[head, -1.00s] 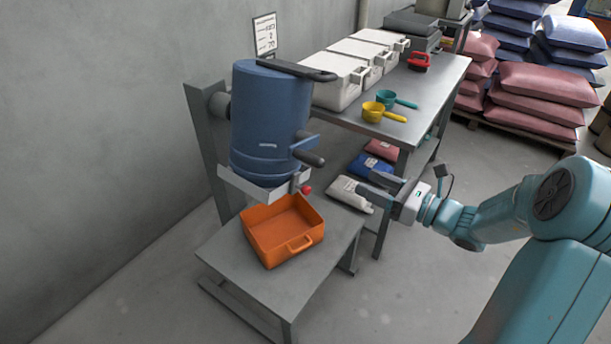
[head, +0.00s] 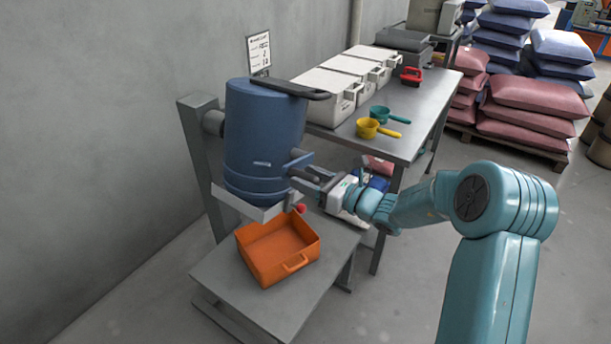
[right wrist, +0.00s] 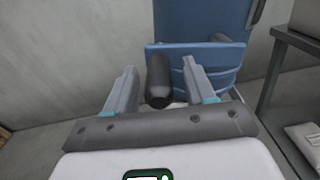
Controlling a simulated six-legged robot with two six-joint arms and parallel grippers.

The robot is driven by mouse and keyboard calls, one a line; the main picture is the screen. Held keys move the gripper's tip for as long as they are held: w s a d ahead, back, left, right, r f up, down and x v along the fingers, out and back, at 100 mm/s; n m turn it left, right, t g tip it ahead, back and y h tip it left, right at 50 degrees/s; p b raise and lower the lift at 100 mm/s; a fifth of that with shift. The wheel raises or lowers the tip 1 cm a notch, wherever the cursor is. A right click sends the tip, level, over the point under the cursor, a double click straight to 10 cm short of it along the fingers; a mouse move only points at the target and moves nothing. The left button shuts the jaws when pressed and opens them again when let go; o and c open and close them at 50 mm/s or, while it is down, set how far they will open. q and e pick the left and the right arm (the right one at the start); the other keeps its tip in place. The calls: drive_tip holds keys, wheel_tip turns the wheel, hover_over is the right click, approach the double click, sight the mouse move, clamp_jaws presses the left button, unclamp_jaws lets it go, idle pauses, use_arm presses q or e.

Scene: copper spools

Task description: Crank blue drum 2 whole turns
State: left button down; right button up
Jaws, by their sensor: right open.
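The blue drum (head: 262,140) hangs on a grey post stand in the head view, a black bar across its top. It also shows in the right wrist view (right wrist: 215,62). A dark crank handle (right wrist: 159,82) sticks out from a blue arm on the drum's side. My right gripper (head: 312,180) is open at the drum's right side. In the right wrist view its fingers stand on either side of the handle, with gaps visible on both sides. In the head view the gripper mostly hides the handle. My left gripper is not in view.
An orange tray (head: 301,250) sits on a low grey bench (head: 300,302) below the drum. A steel table (head: 408,142) with white cases (head: 322,83), a yellow scoop (head: 367,128) and a teal scoop (head: 379,114) stands behind. A wall is at left.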

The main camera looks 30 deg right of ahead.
drive_tip(key=shift+w+a+r, duration=0.1)
drive_tip(key=shift+w+a, duration=0.1)
drive_tip(key=shift+w, duration=0.15)
clamp_jaws()
